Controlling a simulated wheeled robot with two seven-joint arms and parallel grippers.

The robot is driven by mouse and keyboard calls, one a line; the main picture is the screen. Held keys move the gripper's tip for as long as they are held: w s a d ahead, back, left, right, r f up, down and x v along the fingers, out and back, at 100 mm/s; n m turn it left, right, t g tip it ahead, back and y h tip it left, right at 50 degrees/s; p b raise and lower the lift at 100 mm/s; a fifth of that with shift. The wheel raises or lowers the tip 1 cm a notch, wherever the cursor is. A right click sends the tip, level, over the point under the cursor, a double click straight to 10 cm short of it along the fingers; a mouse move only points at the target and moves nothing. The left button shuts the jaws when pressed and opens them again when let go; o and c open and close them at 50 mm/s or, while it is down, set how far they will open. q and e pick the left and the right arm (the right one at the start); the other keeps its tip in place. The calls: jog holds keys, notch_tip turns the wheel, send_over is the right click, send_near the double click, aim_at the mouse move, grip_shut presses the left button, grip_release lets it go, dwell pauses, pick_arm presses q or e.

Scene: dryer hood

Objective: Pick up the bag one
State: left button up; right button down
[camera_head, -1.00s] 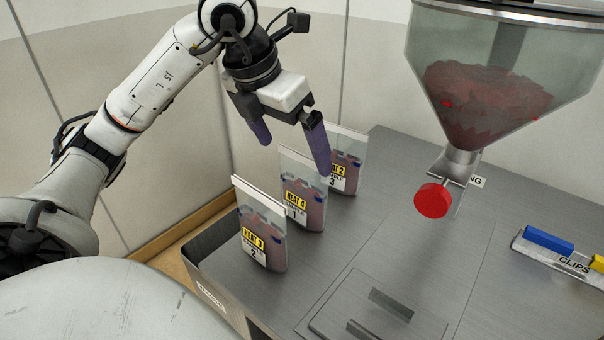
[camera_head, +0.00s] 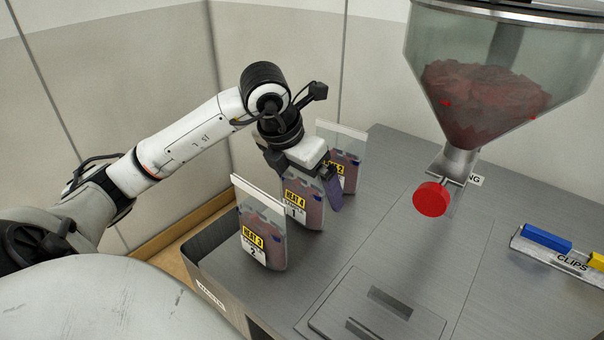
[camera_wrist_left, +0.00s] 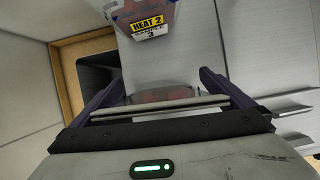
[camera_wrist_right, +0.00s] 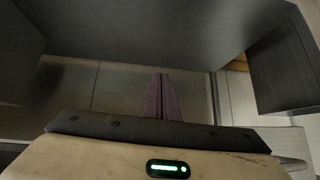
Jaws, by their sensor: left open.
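Bag one (camera_head: 313,208), a clear pouch of reddish contents labelled "HEAT 4" and "1", stands upright in the middle of a row of bags on the metal worktop. My left gripper (camera_head: 306,182) is at its top, with the fingers open on either side. In the left wrist view the bag's pale top edge (camera_wrist_left: 165,108) runs between the two spread purple fingers. I cannot tell whether they touch it. My right gripper (camera_wrist_right: 161,97) shows only in its own wrist view, with its purple fingers together and nothing seen between them.
The bag labelled 2 (camera_head: 262,232) stands in front, and the "HEAT 2" bag (camera_head: 344,160) close behind. A hopper (camera_head: 500,80) with a red knob (camera_head: 433,199) hangs to the right. A clips holder (camera_head: 555,256) lies at far right. The worktop (camera_head: 415,245) between is clear.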

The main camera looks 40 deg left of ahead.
pick_arm(q)
jog(key=c, duration=0.8)
jog(key=shift+r, duration=0.1)
notch_tip(320, 180, up, 10)
jog(key=shift+f+p, duration=0.1)
jog(key=shift+p, duration=0.3)
